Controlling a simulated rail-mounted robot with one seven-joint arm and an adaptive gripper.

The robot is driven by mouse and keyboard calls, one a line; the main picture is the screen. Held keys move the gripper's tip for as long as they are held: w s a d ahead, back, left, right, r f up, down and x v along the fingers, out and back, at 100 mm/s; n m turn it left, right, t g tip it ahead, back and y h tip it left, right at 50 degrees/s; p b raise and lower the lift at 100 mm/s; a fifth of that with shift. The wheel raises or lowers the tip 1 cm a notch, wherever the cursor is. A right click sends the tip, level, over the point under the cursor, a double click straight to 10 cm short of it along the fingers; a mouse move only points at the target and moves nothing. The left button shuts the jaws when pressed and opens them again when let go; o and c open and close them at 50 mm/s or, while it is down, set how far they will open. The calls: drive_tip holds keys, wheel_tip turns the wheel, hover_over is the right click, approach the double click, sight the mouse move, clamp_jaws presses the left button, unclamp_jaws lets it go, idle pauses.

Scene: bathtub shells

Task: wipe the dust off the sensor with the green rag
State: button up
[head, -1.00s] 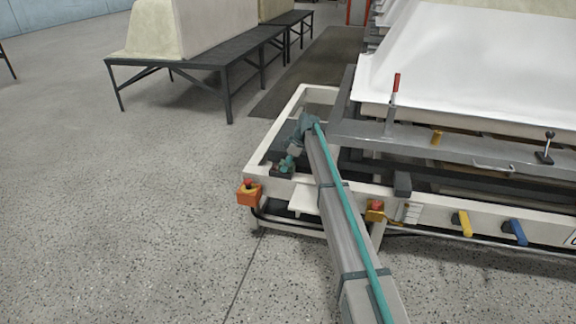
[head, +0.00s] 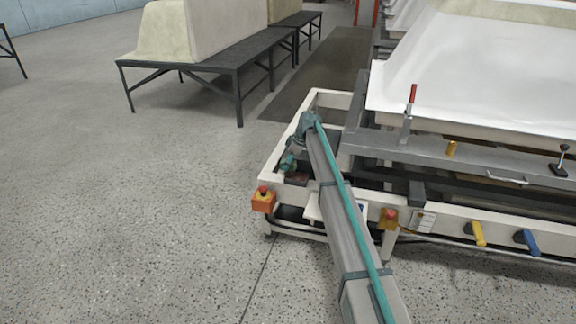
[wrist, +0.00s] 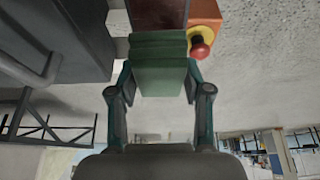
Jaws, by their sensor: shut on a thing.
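My gripper (wrist: 155,95) is shut on the green rag (wrist: 163,78), a folded green block between its two fingers in the wrist view. The rag's far edge is at or very near a dark reddish-brown face (wrist: 158,14), which looks like the sensor; whether they touch I cannot tell. In the head view my gripper (head: 289,162) is small, at the left corner of the white machine frame. The dark red sensor face (head: 297,179) shows just below it. The rag cannot be told apart from the teal gripper there. Dust is too small to make out.
An orange box with a red button (head: 263,200) sits close beside the sensor; it also shows in the wrist view (wrist: 203,38). A grey clamp beam (head: 470,160) with levers crosses the machine to the right. Open floor (head: 130,230) lies to the left.

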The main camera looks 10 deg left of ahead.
drive_tip(key=shift+r+p, duration=1.1)
drive_tip(key=shift+r, duration=1.15)
